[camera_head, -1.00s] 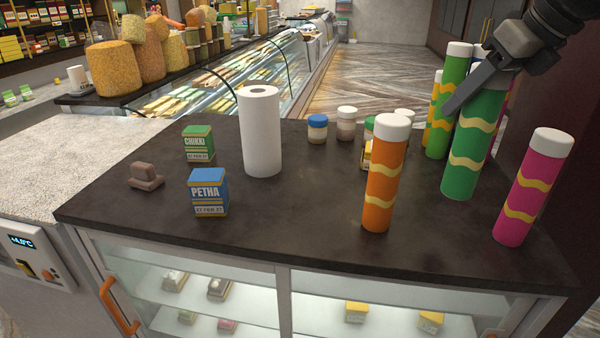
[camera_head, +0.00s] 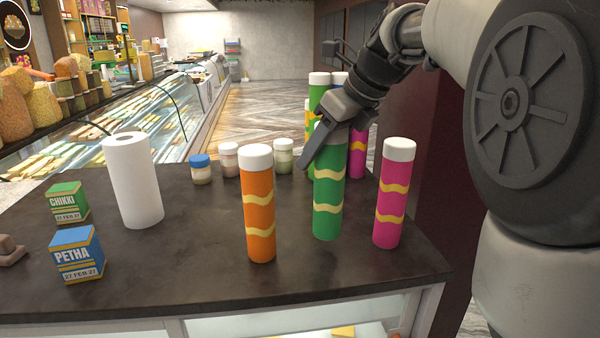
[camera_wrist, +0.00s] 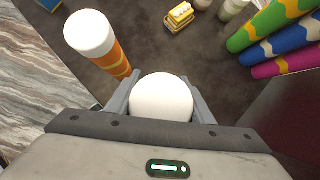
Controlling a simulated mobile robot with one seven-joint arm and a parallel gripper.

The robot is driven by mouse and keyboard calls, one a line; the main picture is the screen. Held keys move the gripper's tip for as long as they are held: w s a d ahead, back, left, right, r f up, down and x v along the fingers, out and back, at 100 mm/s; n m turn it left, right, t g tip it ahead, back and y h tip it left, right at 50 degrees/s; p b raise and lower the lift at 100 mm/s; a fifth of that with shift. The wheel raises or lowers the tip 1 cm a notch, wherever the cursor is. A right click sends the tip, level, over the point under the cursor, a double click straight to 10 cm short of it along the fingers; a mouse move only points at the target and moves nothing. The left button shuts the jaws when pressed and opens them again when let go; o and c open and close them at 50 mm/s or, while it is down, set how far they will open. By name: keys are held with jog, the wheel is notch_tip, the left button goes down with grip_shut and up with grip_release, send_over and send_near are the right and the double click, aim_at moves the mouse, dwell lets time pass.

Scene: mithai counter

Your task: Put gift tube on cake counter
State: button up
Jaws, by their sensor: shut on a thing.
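My gripper (camera_head: 330,138) is shut on the top of a green gift tube (camera_head: 328,190) with wavy yellow bands. The tube stands upright on the dark cake counter (camera_head: 200,265), or just over it; I cannot tell if its base touches. In the wrist view its white cap (camera_wrist: 161,98) sits between my two fingers. An orange gift tube (camera_head: 260,212) stands to the left and a pink one (camera_head: 390,200) to the right, both upright on the counter with white caps. More tubes, one green (camera_head: 318,92), stand behind, partly hidden by my arm.
A white paper roll (camera_head: 133,180), a green Chikki box (camera_head: 67,203) and a blue Petha box (camera_head: 77,254) stand at the left. Several small jars (camera_head: 229,160) are at the back. The front middle of the counter is clear. A glass display case (camera_head: 130,130) lies behind.

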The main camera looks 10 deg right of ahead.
aim_at(346, 134)
jog(key=shift+f, duration=1.9)
jog(key=shift+f, duration=0.15)
jog(key=o, duration=1.4)
jog(key=shift+o, duration=0.2)
jog(key=shift+r, duration=0.2)
jog(key=v, duration=1.2)
